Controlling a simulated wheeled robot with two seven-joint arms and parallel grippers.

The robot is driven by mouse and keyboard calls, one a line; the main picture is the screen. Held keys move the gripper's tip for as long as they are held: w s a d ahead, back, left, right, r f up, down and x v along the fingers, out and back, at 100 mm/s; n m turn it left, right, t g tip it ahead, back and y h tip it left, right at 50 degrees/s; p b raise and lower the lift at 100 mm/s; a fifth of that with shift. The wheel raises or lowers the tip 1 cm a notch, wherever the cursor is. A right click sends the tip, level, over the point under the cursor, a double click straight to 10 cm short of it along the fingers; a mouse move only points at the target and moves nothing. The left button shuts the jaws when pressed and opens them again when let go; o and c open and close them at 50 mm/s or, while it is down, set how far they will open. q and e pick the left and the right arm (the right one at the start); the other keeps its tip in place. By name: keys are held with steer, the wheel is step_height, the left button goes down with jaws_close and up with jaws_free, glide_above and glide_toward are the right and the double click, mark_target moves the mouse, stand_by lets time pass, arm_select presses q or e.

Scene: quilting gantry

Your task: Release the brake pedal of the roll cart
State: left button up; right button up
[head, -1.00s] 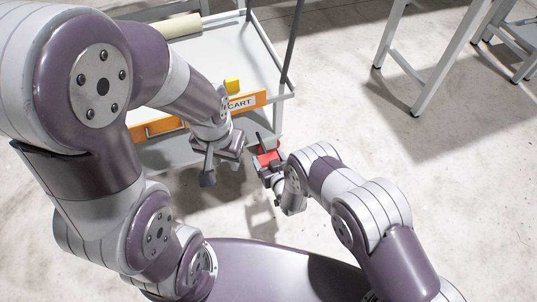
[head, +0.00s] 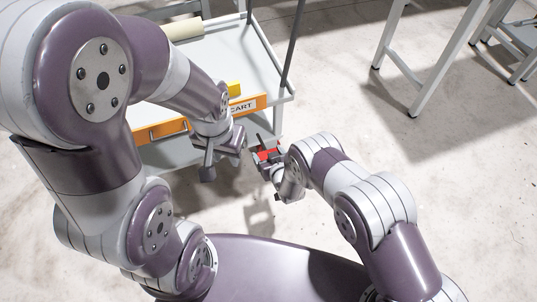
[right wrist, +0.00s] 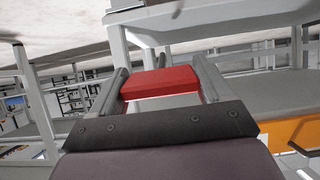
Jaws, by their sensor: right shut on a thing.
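The roll cart (head: 262,70) is a grey shelved cart with an orange front strip marked "CART" at the top of the head view. Its red brake pedal (head: 266,155) is low at the cart's near right corner. My right gripper (head: 262,153) is at the pedal. In the right wrist view the red pedal (right wrist: 160,81) lies between the two fingers of my right gripper (right wrist: 160,75), which is shut on it. My left gripper (head: 224,162) hangs in front of the orange strip, fingers apart and empty. It hides part of the cart front.
A small yellow block (head: 234,89) shows just behind the orange strip. A cream roll (head: 183,28) lies on the cart top. A white-legged table (head: 425,80) stands at the upper right. The floor right of the cart is clear.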

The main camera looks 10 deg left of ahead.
steer(key=o, duration=1.4)
steer(key=shift+w+a+r, duration=0.15)
steer(key=shift+w+r, duration=0.05)
steer(key=shift+r, duration=0.1)
steer(key=shift+f, duration=0.1)
steer(key=shift+s, duration=0.1)
steer(key=p+v, duration=0.6)
steer(key=v, duration=0.6)
steer(key=shift+s+d, duration=0.15)
steer(key=shift+d, duration=0.15)
